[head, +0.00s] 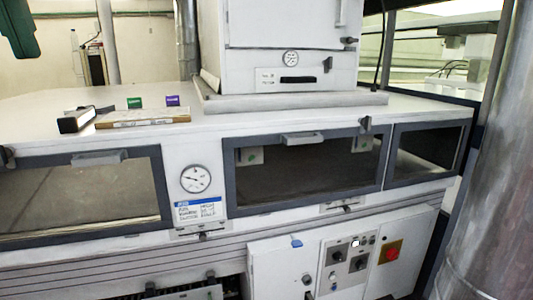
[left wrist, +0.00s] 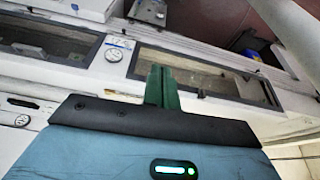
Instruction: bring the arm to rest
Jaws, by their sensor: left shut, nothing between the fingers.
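My left gripper (head: 20,35) shows as a dark green shape at the top left corner of the head view, high above the white machine top. In the left wrist view its two green fingers (left wrist: 162,87) are shut together with nothing between them. They point toward the machine front and look clear of it. My right gripper is in neither view.
The white curing tunnel (head: 155,87) fills the middle of the head view, with windows, a gauge (head: 195,179) and a control panel (head: 352,258). A box-shaped unit (head: 290,25) stands on top. A flat board (head: 143,117) and small green and purple blocks lie at the left. A metal duct (head: 495,180) stands at the right.

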